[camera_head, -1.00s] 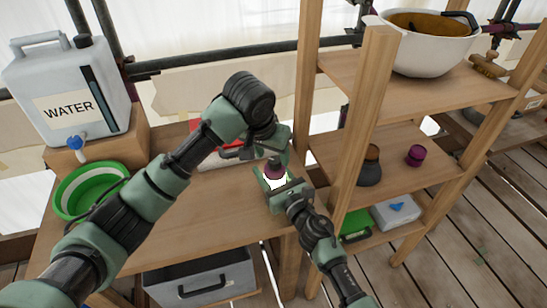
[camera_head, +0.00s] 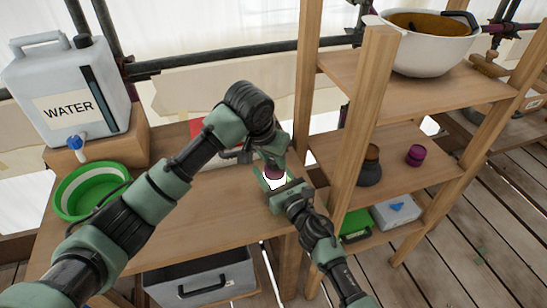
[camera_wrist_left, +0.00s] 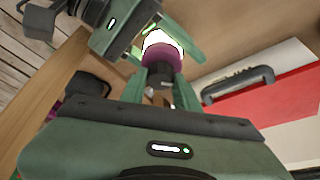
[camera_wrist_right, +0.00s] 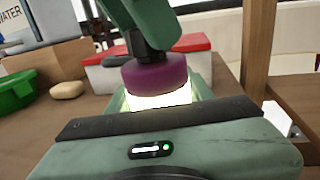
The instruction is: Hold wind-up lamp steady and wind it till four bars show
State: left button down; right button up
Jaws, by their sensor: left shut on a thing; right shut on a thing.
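The wind-up lamp (camera_head: 274,182) has a glowing white body and a purple top. It stands upright over the front right of the wooden table. My right gripper (camera_head: 281,187) is shut on the lamp's body from the front; the lamp's glow (camera_wrist_right: 160,99) shows between its fingers in the right wrist view. My left gripper (camera_head: 275,160) reaches down from above and is shut on the dark knob (camera_wrist_left: 160,75) over the purple top (camera_wrist_left: 165,57). No charge bars on the lamp are readable; its far sides are hidden by the grippers.
A red and white box (camera_wrist_right: 186,45) lies behind the lamp. A water container (camera_head: 70,90), a green basin (camera_head: 92,188) and a bread-like lump (camera_wrist_right: 67,90) are to the left. A wooden shelf post (camera_head: 360,130) stands close on the right. The table's middle is clear.

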pick_arm(q)
jog(key=shift+m+h, duration=0.5)
jog(key=shift+m, duration=0.9)
jog(key=c, duration=1)
grip_release()
jog(key=shift+c, duration=0.2)
jog(key=shift+a, duration=0.1)
jog(key=v, duration=1.2)
jog(key=shift+w+r, duration=0.15)
jog(key=shift+w, duration=0.15)
